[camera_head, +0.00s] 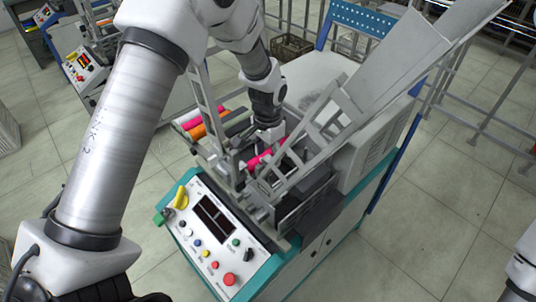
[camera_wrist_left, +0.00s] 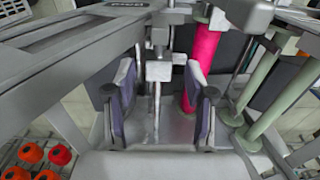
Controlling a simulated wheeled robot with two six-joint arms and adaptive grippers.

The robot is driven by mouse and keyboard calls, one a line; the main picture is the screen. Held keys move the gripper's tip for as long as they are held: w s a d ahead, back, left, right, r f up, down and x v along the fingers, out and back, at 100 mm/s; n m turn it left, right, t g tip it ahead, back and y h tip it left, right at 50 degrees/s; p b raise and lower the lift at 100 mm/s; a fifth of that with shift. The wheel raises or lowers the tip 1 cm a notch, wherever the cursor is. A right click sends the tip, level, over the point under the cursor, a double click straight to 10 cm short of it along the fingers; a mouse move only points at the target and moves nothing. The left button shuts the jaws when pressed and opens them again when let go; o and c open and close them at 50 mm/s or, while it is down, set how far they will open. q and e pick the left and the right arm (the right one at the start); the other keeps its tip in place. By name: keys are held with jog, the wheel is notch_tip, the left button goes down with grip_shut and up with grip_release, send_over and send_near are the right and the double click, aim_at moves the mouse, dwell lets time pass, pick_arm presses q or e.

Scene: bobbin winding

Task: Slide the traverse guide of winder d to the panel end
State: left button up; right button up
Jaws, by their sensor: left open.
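The winder (camera_head: 345,185) in front of me has a sloped control panel (camera_head: 212,228) with dark displays, coloured buttons and a red stop knob. A pink bobbin (camera_head: 265,155) lies behind the panel; a pink roll also shows in the left wrist view (camera_wrist_left: 206,55). In that view a small grey block (camera_wrist_left: 158,70), which looks like the traverse guide, sits on a thin rod. My left gripper (camera_wrist_left: 160,108) is open, its two dark pads on either side of the rod, just below the block. In the head view my left gripper (camera_head: 268,132) is low over the winding area and partly hidden by frame bars.
Slanted grey frame bars (camera_head: 325,120) rise close beside my left gripper. Pink, orange and dark rolls (camera_head: 200,125) lie on the winder's left side. Another machine (camera_head: 85,70) stands at the upper left. Red-orange spools (camera_wrist_left: 35,155) show at the wrist view's lower left.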

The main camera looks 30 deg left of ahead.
aim_at(266, 159)
pick_arm(q)
jog(key=shift+d+f, duration=0.1)
jog(key=shift+f, duration=0.65)
grip_shut()
jog(key=shift+s+r+p, duration=0.2)
jog(key=shift+s+p, duration=0.15)
jog(key=shift+p, duration=0.1)
jog(key=shift+f, duration=0.15)
grip_release()
notch_tip(266, 159, up, 12)
